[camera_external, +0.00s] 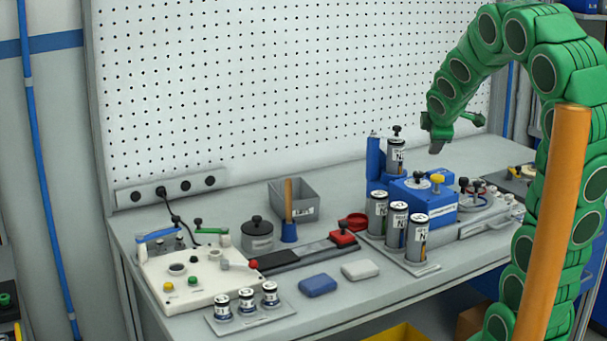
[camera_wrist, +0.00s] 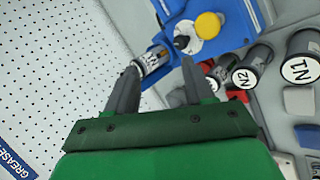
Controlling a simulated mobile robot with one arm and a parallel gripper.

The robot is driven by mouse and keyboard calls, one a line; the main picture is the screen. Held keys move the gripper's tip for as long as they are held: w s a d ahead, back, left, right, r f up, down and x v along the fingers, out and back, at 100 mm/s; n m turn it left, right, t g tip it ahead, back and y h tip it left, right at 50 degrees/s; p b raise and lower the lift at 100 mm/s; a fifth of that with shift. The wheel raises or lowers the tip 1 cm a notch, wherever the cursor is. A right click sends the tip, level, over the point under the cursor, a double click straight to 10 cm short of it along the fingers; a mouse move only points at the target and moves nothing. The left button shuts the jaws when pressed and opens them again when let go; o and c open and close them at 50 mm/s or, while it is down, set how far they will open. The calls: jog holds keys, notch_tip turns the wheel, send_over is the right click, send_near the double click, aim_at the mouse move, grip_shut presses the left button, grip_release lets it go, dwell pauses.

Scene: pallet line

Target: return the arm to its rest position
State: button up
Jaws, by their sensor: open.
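My green arm rises at the right in the external view and bends over toward the bench. My gripper (camera_external: 459,134) hangs above the blue machine (camera_external: 424,198), with its two dark fingers spread. In the wrist view my gripper (camera_wrist: 158,68) is open. A labelled canister (camera_wrist: 153,63) shows beyond and between the fingertips there. That canister (camera_external: 395,158) stands upright at the blue holder, left of my gripper and apart from it in the external view. Nothing shows held in the fingers.
Several canisters (camera_external: 397,224) stand on a tray in front of the blue machine. The white pegboard (camera_external: 290,80) rises behind the bench. An orange post (camera_external: 556,220) stands in front of my arm. A grey bin (camera_external: 294,199) and a white control box (camera_external: 190,278) are further left.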

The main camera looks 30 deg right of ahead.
jog(key=s+a+f+m+g+y, duration=0.1)
jog(key=s+a+f+m+g, duration=0.1)
jog(key=s, duration=0.8)
jog(key=s+a+f+m+g+y, duration=0.1)
jog(key=s+a+m+g, duration=0.3)
jog(key=s+a, duration=0.4)
jog(key=s+a+f+m+g+y, duration=0.2)
jog(key=s+a+m, duration=0.3)
jog(key=s, duration=0.7)
jog(key=shift+s+a+f+m+g, duration=0.3)
jog(key=shift+s+f+g, duration=0.1)
jog(key=shift+g, duration=0.2)
